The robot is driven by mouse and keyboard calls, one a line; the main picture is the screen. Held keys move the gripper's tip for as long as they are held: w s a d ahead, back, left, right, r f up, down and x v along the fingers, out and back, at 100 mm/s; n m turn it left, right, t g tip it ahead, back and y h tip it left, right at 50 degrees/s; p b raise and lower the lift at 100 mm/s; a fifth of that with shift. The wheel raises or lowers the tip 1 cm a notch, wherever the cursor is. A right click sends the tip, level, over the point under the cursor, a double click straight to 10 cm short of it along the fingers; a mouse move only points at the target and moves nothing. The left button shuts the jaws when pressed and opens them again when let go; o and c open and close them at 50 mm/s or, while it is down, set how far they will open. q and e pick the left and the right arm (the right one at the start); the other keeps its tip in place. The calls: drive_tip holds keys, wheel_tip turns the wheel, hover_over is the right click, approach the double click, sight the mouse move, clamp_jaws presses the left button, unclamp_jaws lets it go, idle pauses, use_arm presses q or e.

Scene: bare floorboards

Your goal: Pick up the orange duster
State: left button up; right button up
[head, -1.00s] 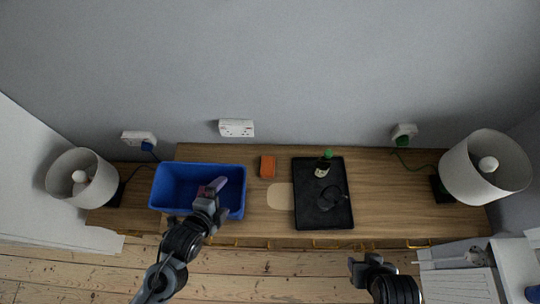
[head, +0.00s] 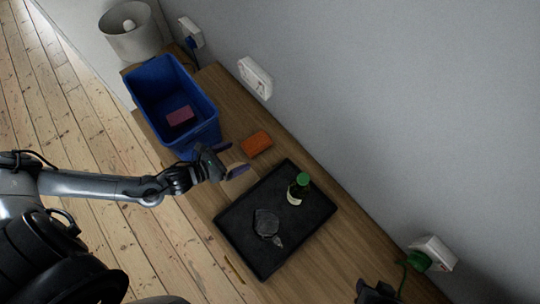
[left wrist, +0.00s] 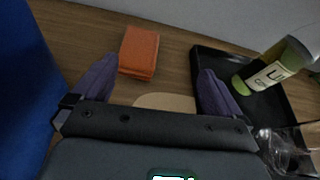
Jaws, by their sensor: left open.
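The orange duster (head: 256,143) is a small orange block lying flat on the wooden table between the blue bin and the black tray. It also shows in the left wrist view (left wrist: 139,53), ahead of the fingers and nearer the left one. My left gripper (head: 231,160) is open and empty, with purple finger pads, just short of the duster and apart from it. Its spread fingers show in the left wrist view (left wrist: 157,72). My right gripper (head: 378,291) is partly visible at the bottom edge; its jaws cannot be made out.
The black tray (head: 240,237) holds a green-capped bottle (head: 298,188) and a dark clear item (head: 267,224). A pale round-ended patch (left wrist: 166,101) lies near the fingers. The wall with sockets (head: 255,77) is behind.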

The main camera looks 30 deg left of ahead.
sight(254, 144)
use_arm(q)
drive_tip(key=shift+m, duration=0.4)
drive_tip(key=a, duration=0.1)
drive_tip(key=a+f+b, duration=0.1)
drive_tip(key=w+a+f+b, duration=0.1)
drive_tip(key=a, duration=0.1)
drive_tip(key=shift+w, duration=0.1)
drive_tip(key=shift+w+f+b, duration=0.1)
drive_tip(key=shift+w+b, duration=0.2)
drive_tip(key=shift+b, duration=0.05)
drive_tip(key=x, duration=0.5)
drive_tip(key=shift+w+d+b, duration=0.15)
drive_tip(key=shift+d+b, duration=0.15)
drive_tip(key=shift+d, duration=0.05)
use_arm(e)
drive_tip(key=f, duration=0.3)
drive_tip(key=a+f, duration=0.1)
drive_tip(key=shift+s+a+f, duration=0.1)
drive_tip(key=shift+s+f, duration=0.15)
drive_tip(key=shift+f, duration=0.15)
use_arm(q)
drive_tip(key=x, duration=0.4)
drive_tip(key=shift+d+f+b, duration=0.35)
drive_tip(key=shift+f, duration=0.05)
use_arm(e)
drive_tip(key=shift+f, duration=0.35)
use_arm(q)
drive_tip(key=shift+w+d+f, duration=0.1)
drive_tip(key=shift+w+f, duration=0.05)
drive_tip(key=shift+w, duration=0.1)
